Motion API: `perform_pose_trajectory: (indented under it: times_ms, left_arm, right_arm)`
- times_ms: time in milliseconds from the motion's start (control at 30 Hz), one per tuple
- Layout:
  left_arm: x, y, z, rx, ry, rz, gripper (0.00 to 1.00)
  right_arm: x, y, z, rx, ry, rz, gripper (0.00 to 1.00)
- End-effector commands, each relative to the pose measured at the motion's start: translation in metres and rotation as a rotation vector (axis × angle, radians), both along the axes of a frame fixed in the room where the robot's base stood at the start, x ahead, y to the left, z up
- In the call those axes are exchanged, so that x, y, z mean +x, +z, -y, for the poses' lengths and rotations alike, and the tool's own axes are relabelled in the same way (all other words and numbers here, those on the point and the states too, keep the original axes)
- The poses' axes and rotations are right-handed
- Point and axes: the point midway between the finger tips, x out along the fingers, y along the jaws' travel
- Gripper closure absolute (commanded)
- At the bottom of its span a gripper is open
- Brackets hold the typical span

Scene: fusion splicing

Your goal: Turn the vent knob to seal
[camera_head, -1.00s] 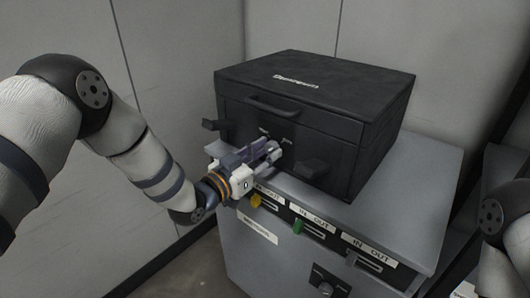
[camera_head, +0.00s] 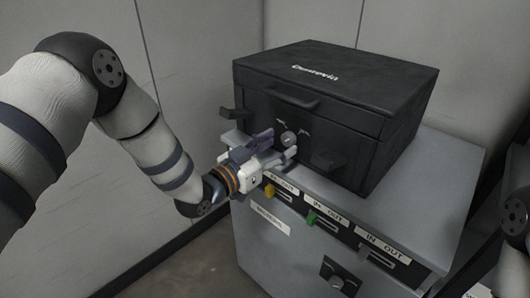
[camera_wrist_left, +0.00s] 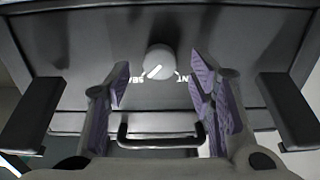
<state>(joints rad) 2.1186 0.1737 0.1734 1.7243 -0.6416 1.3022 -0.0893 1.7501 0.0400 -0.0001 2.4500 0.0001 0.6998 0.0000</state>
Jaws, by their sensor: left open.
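The vent knob (camera_head: 288,139) is a small round grey knob on the front of a black case (camera_head: 300,120), below its handle. It also shows in the left wrist view (camera_wrist_left: 160,60), where its white mark points to the lower left, toward a label starting "SE". A label ending "NT" is on the other side. My left gripper (camera_head: 276,149) is open in front of the knob. In the left wrist view its purple-padded fingers (camera_wrist_left: 160,88) stand wide apart either side of the knob, apart from it. My right gripper is out of view.
The case stands on a grey cabinet (camera_head: 440,170) with labelled slots and yellow and green tabs (camera_head: 312,218) along its front edge. A handle (camera_head: 293,98) and latches (camera_head: 328,162) stick out from the case. Grey walls stand behind and left.

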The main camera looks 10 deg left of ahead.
Motion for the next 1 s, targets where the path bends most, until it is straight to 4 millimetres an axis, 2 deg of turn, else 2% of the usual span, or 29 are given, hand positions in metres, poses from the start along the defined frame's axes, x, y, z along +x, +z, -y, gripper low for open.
perform_pose_trajectory:
  times_ms: [200, 400, 533, 867, 933, 967, 1000]
  left_arm:
    - [-0.052, 0.0, -0.031, 0.0, 0.002, -0.004, 0.51]
    - [-0.082, 0.0, -0.047, 0.001, 0.001, 0.0, 0.51]
    - [-0.087, 0.001, -0.05, 0.0, 0.0, 0.001, 0.51]
    - [-0.087, 0.0, -0.05, 0.0, 0.0, 0.001, 0.51]
    - [-0.089, -0.008, -0.049, 0.006, 0.004, -0.028, 0.51]
    - [-0.093, -0.017, -0.049, 0.013, 0.01, -0.062, 0.51]
    - [-0.1, -0.037, -0.049, 0.026, 0.022, -0.135, 0.51]
  right_arm:
    - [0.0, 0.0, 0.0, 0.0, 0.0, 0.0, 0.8]
    - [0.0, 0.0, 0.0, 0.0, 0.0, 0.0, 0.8]
    - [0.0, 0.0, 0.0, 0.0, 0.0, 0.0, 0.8]
    - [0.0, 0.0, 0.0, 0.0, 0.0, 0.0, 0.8]
    - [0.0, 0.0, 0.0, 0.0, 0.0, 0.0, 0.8]
    - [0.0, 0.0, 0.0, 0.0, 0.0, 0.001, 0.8]
    - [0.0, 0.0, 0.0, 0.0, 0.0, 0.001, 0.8]
